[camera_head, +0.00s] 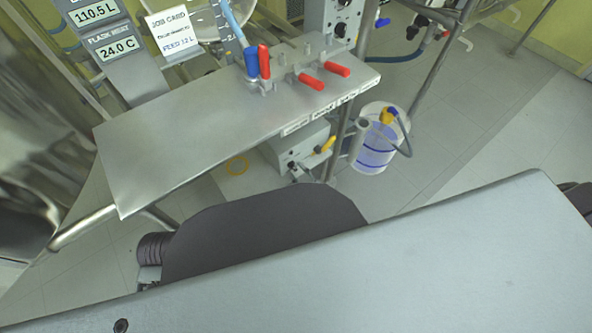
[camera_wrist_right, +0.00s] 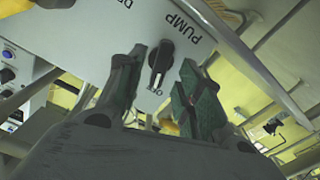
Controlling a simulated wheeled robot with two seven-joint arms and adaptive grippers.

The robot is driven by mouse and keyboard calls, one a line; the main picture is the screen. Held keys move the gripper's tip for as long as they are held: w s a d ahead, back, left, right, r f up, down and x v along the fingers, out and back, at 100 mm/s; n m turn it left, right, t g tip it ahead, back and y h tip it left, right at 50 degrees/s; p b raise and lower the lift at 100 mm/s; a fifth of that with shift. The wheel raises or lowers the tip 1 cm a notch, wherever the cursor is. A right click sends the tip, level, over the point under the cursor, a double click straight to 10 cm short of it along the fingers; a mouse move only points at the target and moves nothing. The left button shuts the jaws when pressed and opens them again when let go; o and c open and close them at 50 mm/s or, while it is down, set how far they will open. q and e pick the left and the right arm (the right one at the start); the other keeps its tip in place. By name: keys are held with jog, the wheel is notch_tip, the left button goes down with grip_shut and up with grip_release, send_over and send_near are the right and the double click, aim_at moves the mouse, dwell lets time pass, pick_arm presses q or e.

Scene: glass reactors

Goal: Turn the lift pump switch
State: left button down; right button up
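The pump switch (camera_wrist_right: 160,64) is a black rotary knob on a light grey panel (camera_wrist_right: 105,25) in the right wrist view. The word PUMP is printed beside it, and smaller lettering lies at the knob's other end. My right gripper (camera_wrist_right: 163,66) is open, with its two dark fingers on either side of the knob. I cannot tell whether the fingers touch it. In the head view a grey box (camera_head: 298,146) sits under the bench; the switch cannot be made out there. My left gripper is not in view.
A steel bench (camera_head: 190,150) carries red-handled valves (camera_head: 312,82) and a blue fitting (camera_head: 251,63). A clear bucket (camera_head: 374,150) with blue bands stands on the floor at right. A yellow handle (camera_head: 325,145) sticks out by the box. Metal posts stand close by.

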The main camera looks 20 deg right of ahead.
jog(key=v, duration=0.9)
jog(key=shift+s+d, duration=0.15)
jog(key=shift+s, duration=0.15)
dwell(0.6)
